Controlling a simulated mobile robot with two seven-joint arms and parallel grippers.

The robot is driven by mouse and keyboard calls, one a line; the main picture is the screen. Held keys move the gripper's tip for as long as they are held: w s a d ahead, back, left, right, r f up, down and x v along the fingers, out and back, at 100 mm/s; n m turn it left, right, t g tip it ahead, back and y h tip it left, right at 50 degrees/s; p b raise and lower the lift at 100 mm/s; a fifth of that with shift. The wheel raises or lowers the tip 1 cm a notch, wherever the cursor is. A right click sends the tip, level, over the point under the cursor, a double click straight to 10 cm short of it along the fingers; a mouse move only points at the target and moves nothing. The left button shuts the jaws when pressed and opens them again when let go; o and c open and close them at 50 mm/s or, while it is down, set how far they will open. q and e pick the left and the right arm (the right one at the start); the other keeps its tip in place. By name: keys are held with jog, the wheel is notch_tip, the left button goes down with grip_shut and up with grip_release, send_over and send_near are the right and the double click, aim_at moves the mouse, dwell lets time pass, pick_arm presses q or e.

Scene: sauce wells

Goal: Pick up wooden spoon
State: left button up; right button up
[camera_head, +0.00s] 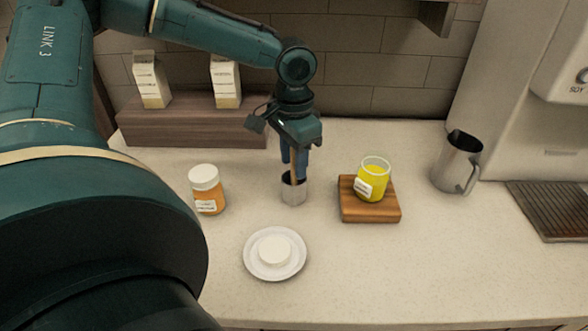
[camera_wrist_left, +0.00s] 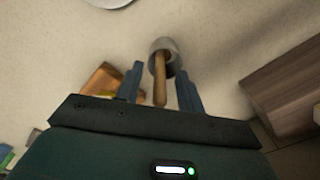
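The wooden spoon (camera_head: 294,179) stands in a small grey cup (camera_head: 294,192) on the counter, its handle pointing up. My left gripper (camera_head: 293,162) is above the cup and points down, with its fingers near the cup's rim. In the left wrist view the spoon's handle (camera_wrist_left: 160,88) lies between the two fingers of the left gripper (camera_wrist_left: 160,70), with a gap on each side. The cup (camera_wrist_left: 163,45) hides the lower end of the spoon. My right gripper is not in view.
An orange jar with a white lid (camera_head: 207,190) stands left of the cup. A yellow-filled glass (camera_head: 373,180) is on a wooden board (camera_head: 370,213) at right. A white plate (camera_head: 251,268) is in front, a metal pitcher (camera_head: 456,162) farther right, and a wooden riser (camera_head: 190,127) with two cartons behind.

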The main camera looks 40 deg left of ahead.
pick_arm(q)
jog(key=shift+f, duration=0.7)
jog(key=shift+c, duration=0.5)
grip_shut()
